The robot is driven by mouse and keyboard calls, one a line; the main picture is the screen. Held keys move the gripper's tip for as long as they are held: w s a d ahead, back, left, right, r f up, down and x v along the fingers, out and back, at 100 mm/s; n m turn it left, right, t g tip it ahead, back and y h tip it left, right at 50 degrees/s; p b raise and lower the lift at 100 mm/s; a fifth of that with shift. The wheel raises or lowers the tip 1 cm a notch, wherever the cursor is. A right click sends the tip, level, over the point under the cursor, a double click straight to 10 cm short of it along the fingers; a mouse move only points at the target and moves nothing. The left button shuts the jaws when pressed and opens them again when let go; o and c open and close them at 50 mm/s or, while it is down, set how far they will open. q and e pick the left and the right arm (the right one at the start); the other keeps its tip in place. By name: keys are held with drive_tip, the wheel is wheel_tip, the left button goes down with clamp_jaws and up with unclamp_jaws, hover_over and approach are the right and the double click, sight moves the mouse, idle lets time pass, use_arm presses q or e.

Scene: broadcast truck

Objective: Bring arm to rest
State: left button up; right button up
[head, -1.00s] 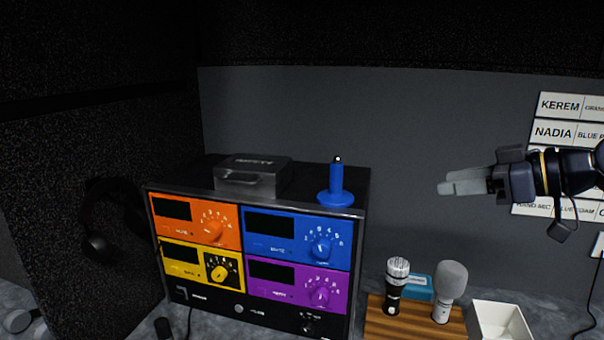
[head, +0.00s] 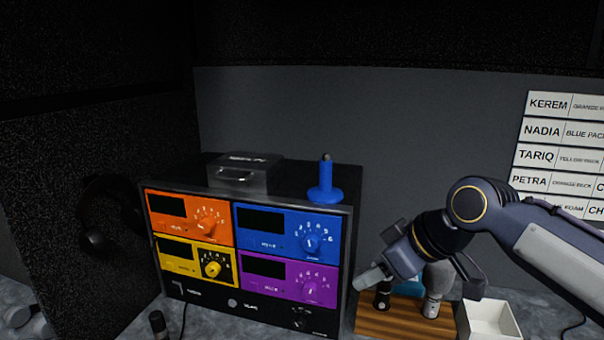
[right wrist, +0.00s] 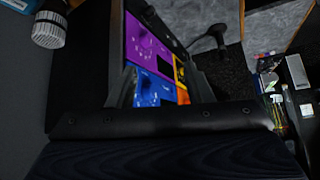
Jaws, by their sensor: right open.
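My right arm comes in from the right in the head view. My right gripper (head: 368,280) points down and to the left, in front of the microphones and close to the right side of the equipment rack (head: 347,235). It is open and nothing shows between its fingers. In the right wrist view the gripper (right wrist: 160,85) has the coloured panels of the rack beyond its fingers. My left gripper is not in view.
The rack carries orange, blue, yellow and purple units; a grey box (head: 240,172) and a blue peg-like stand (head: 325,185) sit on top. A wooden board (head: 385,325) holds microphones (head: 433,305) partly behind my gripper. A white tray (head: 490,322) stands right of it.

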drive_tip(key=s+d+f+m+h, duration=0.1)
drive_tip(key=s+d+f+m, duration=0.3)
drive_tip(key=s+f, duration=0.4)
drive_tip(key=s+d+f+m+h, duration=0.1)
drive_tip(key=s+d+f+m, duration=0.3)
drive_tip(key=s, duration=1)
wheel_tip(320, 180, down, 5)
drive_tip(key=m, duration=0.3)
drive_tip(key=shift+s+d+f+t, duration=0.2)
drive_tip(key=shift+t, duration=0.2)
